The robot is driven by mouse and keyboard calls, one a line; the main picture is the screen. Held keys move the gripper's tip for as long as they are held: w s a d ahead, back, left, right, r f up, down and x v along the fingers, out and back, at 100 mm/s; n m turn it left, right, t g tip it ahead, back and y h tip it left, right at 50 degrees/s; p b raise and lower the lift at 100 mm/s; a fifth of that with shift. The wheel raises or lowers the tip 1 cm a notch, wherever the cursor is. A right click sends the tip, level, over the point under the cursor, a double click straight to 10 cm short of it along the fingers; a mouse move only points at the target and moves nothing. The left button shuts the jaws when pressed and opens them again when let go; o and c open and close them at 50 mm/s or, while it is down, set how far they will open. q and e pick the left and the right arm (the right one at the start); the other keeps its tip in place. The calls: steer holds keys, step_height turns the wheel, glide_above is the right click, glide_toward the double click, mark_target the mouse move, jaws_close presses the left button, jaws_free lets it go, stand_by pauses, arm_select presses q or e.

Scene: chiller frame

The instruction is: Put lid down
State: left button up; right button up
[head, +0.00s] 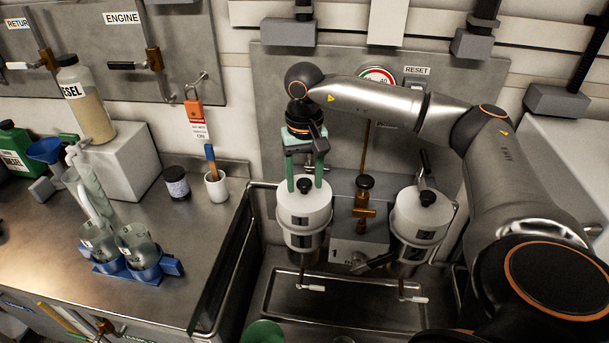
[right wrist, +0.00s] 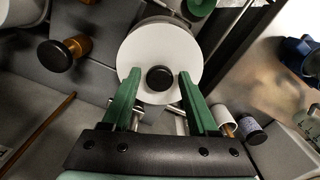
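A white round lid with a black knob (head: 305,185) tops the left canister (head: 304,222), marked 1. The lid looks level and seated, though its rim contact is hard to tell. My right gripper (head: 305,182) points down over it, its green fingers apart on either side of the knob. In the right wrist view the lid (right wrist: 150,45) fills the upper middle, and a gap shows between each finger and the knob (right wrist: 160,78). A second canister (head: 419,220), marked 2, has its own white lid and black knob. My left gripper is not in view.
A brass valve (head: 364,200) with a black knob stands between the canisters. A metal tray (head: 345,297) lies below them. On the left steel counter are a blue holder (head: 133,270) with glass jars, a white cup (head: 216,186) and a dark jar (head: 177,182).

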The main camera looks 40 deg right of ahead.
steer(key=shift+o, duration=0.7)
steer(key=shift+r, duration=0.1)
